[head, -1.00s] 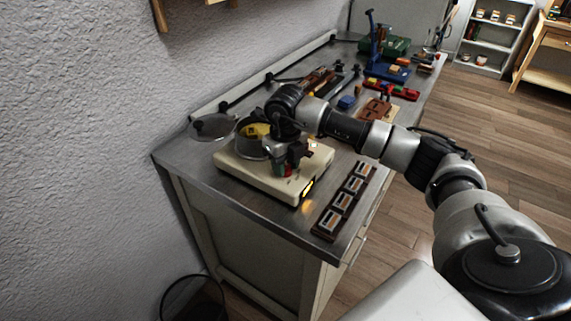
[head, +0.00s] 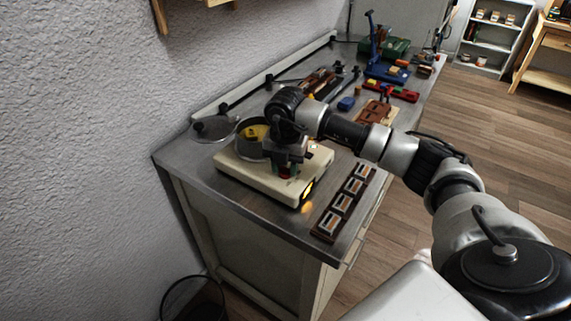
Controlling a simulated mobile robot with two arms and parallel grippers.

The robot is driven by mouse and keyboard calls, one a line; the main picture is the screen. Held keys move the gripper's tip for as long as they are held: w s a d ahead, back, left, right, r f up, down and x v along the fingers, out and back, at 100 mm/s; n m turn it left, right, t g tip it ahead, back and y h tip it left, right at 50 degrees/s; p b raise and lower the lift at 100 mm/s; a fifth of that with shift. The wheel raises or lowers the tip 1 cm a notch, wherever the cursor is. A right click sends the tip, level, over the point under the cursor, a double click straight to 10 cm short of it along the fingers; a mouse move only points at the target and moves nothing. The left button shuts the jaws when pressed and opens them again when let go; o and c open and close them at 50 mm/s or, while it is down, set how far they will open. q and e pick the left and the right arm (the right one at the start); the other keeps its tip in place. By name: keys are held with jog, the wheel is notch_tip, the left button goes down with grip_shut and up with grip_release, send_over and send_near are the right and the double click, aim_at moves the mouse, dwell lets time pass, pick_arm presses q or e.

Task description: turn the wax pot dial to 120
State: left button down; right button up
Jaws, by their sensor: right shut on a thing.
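The wax pot is a cream-coloured base unit (head: 245,172) near the front left corner of the steel bench, with a round metal pot (head: 243,143) on it holding something yellow. A lit amber window (head: 308,190) shows on its front edge. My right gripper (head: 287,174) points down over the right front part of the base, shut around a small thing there. That thing is mostly hidden by the fingers, and I take it to be the dial. Its setting cannot be read. A bit of red and green shows at the fingertips. My left gripper is not in view.
A dark rack with several framed pieces (head: 343,203) lies along the front edge, right of the base. A round lid (head: 213,127) lies at the back left. Tools and a blue stand (head: 380,55) are farther back. A wire bin (head: 194,299) is on the floor.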

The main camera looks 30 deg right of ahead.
jog(key=shift+r+m, duration=0.1)
jog(key=shift+m, duration=1.5)
jog(key=o, duration=0.9)
notch_tip(320, 180, up, 11)
jog(key=shift+f+b, duration=0.15)
jog(key=shift+b, duration=0.35)
